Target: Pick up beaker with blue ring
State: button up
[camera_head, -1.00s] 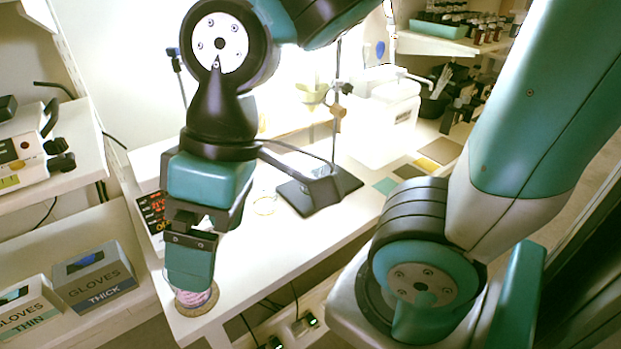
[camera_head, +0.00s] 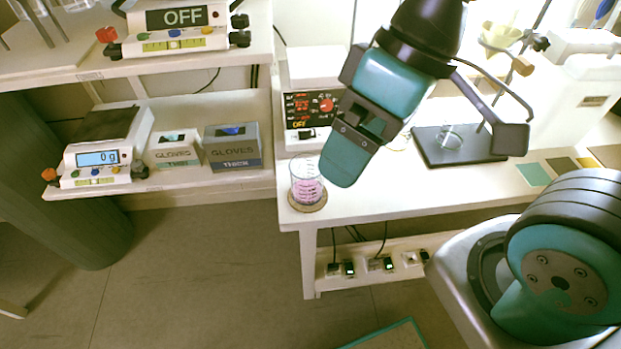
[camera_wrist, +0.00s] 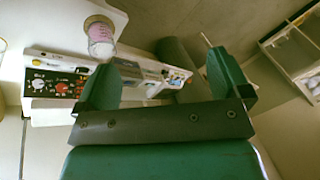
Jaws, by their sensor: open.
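A clear glass beaker (camera_head: 306,180) with pink contents and markings stands upright on a round cork mat at the table's front left corner. The wrist view also shows this beaker (camera_wrist: 101,38) at the upper left, outside the fingers. A second clear glass vessel (camera_head: 449,138) stands on the black stand base. I cannot make out a blue ring on either. My gripper (camera_head: 345,165) is beside the pink beaker, to its right in the head view, and slightly overlaps its edge. In the wrist view my gripper (camera_wrist: 163,64) is open with nothing between the fingers.
A hot plate with a dark control panel (camera_head: 313,108) stands behind the beaker. Glove boxes (camera_head: 233,148) and a scale (camera_head: 97,158) are on the left shelf. The black stand base (camera_head: 475,152) is at the right. The table front between is clear.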

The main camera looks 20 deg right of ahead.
aim_at(307, 181)
jog(key=z, duration=2.45)
jog(key=k, duration=0.65)
jog(key=u, duration=0.95)
